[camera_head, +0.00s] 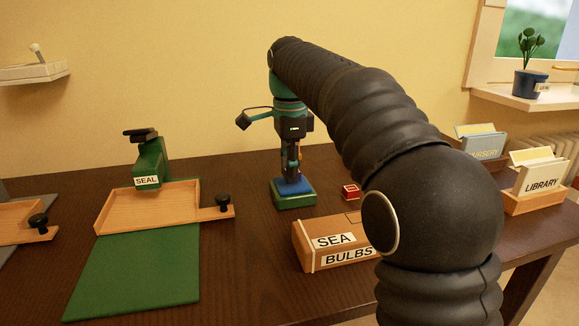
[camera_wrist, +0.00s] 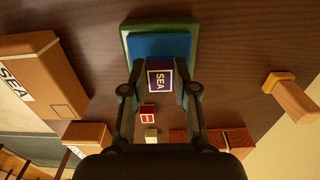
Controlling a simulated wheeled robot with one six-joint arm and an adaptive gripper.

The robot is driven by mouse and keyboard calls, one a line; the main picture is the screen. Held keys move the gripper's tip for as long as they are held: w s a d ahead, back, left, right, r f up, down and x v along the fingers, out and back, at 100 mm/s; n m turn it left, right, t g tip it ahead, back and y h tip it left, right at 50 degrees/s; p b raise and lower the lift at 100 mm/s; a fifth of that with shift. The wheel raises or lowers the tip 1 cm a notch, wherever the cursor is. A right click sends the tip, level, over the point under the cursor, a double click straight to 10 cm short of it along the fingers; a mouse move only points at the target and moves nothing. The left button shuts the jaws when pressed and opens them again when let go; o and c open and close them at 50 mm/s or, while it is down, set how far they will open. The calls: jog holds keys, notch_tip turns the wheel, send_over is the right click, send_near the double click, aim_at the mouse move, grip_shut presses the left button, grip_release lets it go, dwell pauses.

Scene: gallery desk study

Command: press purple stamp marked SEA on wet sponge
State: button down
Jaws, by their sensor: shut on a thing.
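My gripper (camera_head: 291,166) points down over the blue sponge (camera_head: 294,187), which sits in a green tray (camera_head: 294,201) on the dark desk. In the wrist view my gripper (camera_wrist: 160,85) is shut on the purple stamp (camera_wrist: 160,80), whose top label reads SEA. The blue sponge (camera_wrist: 160,46) and green tray (camera_wrist: 131,30) show beyond the stamp there. The stamp's lower face is hidden, and I cannot tell whether it touches the sponge.
A box (camera_head: 325,243) labelled SEA BULBS stands in front, and a small red block (camera_head: 350,192) to the right. A green SEAL device (camera_head: 150,165), wooden tray (camera_head: 150,205) and green mat (camera_head: 135,265) are left. A LIBRARY card holder (camera_head: 540,182) is far right.

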jog(key=shift+r+p, duration=0.55)
jog(key=shift+r, duration=2.4)
